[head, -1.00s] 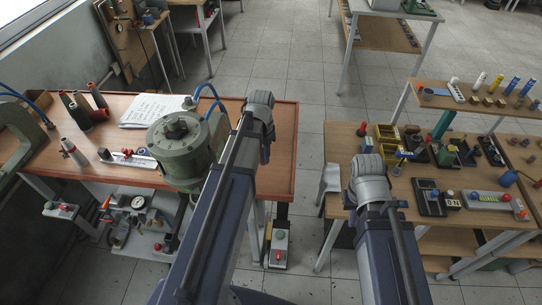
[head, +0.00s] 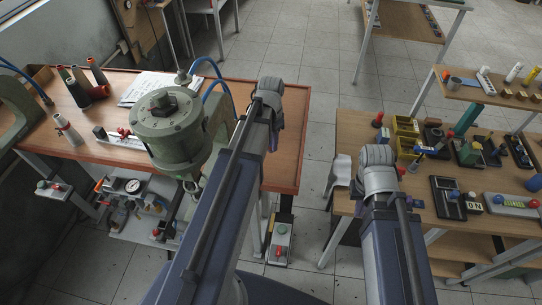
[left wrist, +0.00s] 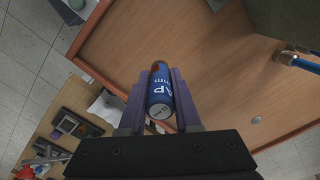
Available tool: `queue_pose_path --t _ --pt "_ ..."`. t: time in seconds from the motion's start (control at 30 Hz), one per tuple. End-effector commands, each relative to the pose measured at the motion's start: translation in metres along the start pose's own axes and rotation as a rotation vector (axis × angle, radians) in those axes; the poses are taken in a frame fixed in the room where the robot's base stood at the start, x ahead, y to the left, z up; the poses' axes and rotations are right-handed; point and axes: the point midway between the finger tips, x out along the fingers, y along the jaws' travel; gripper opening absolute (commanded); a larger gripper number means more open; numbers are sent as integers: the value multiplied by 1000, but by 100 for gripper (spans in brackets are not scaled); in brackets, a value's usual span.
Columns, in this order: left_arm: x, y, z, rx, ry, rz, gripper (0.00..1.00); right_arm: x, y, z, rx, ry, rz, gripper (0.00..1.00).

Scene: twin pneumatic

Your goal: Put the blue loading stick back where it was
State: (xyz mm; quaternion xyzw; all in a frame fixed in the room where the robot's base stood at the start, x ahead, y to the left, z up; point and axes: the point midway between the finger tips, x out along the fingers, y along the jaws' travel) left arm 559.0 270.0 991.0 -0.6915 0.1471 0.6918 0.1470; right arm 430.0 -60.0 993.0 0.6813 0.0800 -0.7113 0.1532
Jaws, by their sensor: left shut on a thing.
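The blue loading stick (left wrist: 159,95) is a short blue cylinder with white lettering and a pale round end. It lies between the two purple fingers of my left gripper (left wrist: 160,75), which is shut on it. In the left wrist view it is above the orange-brown table (left wrist: 215,75), and its far end looks brownish. In the head view my left arm hides the stick.
A green press (head: 165,118) with a blue hose stands on the left table (head: 290,130). The right-hand table holds yellow bins (head: 405,127), dark fixtures and a green post (head: 467,119). A raised shelf (head: 465,92) at right bears several upright cylinders. Tiled floor separates the tables.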

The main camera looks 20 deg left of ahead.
Motion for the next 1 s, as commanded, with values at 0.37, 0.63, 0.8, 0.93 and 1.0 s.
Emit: queue_pose_path --t 0.37,0.63,0.8,0.93,1.0 --pt "20 0 0 0 0 0 0 20 -2 -1 1 0 0 0" --pt "44 0 0 0 0 0 0 44 -4 -3 1 0 0 0" --pt "42 0 0 0 0 0 0 41 -4 -2 1 0 0 0" --pt "44 0 0 0 0 0 0 44 -4 -2 1 0 0 0" --pt "46 0 0 0 0 0 0 46 -4 -3 1 0 0 0"
